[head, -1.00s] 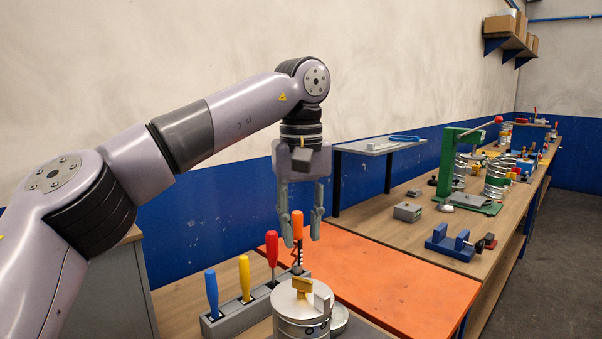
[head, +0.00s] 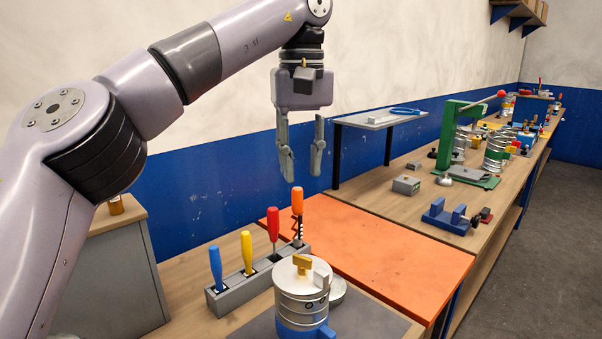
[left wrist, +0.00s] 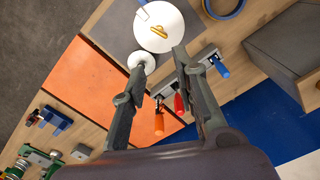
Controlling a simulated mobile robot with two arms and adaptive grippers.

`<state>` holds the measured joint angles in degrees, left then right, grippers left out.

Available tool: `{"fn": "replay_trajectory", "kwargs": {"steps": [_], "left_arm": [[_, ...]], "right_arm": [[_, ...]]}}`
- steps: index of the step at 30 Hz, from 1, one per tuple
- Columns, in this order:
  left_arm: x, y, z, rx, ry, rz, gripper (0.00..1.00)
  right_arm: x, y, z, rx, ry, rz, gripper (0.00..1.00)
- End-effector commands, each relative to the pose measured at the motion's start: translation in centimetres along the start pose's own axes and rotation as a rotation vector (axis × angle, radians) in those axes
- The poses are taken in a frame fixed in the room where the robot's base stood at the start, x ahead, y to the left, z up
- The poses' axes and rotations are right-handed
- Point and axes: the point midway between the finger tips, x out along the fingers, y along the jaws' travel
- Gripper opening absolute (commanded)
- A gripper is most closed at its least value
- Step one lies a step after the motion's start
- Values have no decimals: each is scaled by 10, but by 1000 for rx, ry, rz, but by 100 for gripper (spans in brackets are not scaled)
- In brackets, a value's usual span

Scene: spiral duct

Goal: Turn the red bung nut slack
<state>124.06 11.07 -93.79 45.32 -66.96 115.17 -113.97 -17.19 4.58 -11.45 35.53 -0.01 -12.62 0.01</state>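I cannot make out a red bung nut in either view. A silver ribbed can (head: 301,308) stands on a dark mat at the near bench, with a yellow piece (head: 302,262) on its lid. The can's round top (left wrist: 160,38) also shows in the left wrist view, with the yellow piece (left wrist: 158,31) on it. My left gripper (head: 304,165) hangs fingers down above the tool rack and the orange-handled tool, open and empty. Its two fingers also stand apart in the left wrist view (left wrist: 158,65). My right gripper is out of view.
A grey rack (head: 255,283) holds blue, yellow, red (head: 273,225) and orange-handled tools (head: 297,200) upright behind the can. A clear orange panel (head: 370,255) lies beyond. A blue vise (head: 448,218), green press (head: 450,140) and raised shelf (head: 378,121) stand farther along.

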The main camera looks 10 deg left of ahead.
Motion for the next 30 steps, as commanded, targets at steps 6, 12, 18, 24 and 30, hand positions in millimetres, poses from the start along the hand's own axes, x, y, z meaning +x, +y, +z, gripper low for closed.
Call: {"fn": "replay_trajectory", "kwargs": {"steps": [6, 12, 18, 24, 30], "left_arm": [[-3, -2, -1, -308, -14, -16, 28], [-2, -6, -2, -655, -6, -10, 28], [4, -8, -2, -806, -1, 0, 28], [31, -8, -2, -810, -3, -1, 28], [71, -8, -2, -809, -3, -2, 28]], "right_arm": [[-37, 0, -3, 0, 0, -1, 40], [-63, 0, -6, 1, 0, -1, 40], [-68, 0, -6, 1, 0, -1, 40], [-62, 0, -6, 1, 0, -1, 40], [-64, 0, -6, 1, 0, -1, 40]]}}
